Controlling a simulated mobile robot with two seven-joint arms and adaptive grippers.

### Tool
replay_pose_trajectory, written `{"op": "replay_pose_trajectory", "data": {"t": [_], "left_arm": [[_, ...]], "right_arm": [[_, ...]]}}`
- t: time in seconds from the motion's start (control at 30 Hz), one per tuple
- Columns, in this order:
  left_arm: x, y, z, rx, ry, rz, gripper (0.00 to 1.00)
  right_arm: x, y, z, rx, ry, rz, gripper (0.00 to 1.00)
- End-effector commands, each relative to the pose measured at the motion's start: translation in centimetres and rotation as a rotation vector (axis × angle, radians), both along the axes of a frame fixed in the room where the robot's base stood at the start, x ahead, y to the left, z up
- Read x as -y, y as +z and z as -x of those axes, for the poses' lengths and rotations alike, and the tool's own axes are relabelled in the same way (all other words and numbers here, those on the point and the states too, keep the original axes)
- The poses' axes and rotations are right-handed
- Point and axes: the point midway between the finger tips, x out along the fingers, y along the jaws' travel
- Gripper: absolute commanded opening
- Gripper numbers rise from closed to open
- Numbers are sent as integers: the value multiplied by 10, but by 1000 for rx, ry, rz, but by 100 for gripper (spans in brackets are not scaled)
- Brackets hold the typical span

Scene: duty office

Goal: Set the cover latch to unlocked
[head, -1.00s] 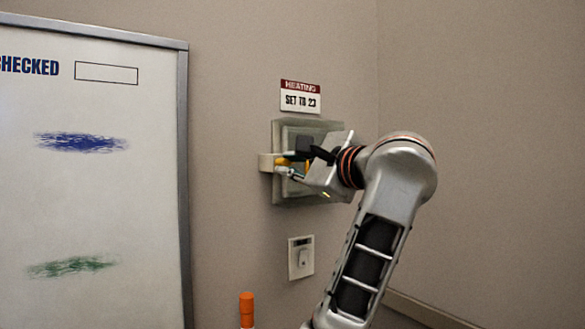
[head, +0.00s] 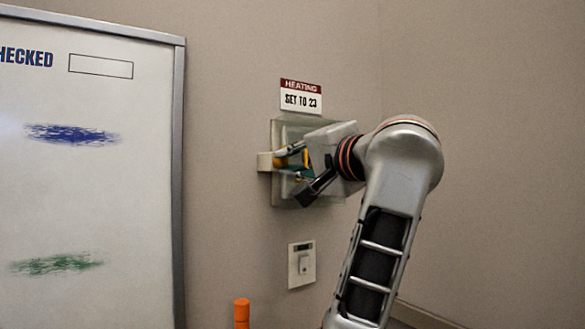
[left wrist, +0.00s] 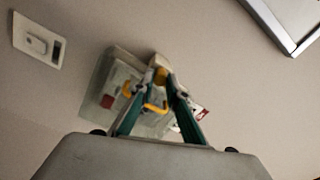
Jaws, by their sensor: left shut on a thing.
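A clear cover (head: 284,197) over a thermostat box is fixed to the wall under a heating sign. The gripper hides much of the cover, and I cannot read the latch setting. My right gripper is not in view.
The heating sign (head: 301,97) reads "SET TO 23". A light switch (head: 302,264) is below the cover. A whiteboard (head: 85,190) stands at the left, and an orange-capped object (head: 241,312) is at the bottom. The wall right of my arm is bare.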

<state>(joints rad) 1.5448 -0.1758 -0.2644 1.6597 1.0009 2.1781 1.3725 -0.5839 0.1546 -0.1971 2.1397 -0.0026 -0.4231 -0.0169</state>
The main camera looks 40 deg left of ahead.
Motion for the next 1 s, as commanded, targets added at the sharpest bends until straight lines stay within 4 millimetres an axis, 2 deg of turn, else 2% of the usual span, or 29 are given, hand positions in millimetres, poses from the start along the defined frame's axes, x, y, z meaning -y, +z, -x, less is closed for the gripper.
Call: {"op": "replay_pose_trajectory", "data": {"t": [0.1, 0.5, 1.0], "left_arm": [[0, -3, -2, 93, 0, 40, 0], [0, -2, -1, 328, -1, 137, 0], [0, 0, 0, 399, 0, 167, 0]], "right_arm": [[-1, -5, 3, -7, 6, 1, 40], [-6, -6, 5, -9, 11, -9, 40], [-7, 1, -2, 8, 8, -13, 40]]}}
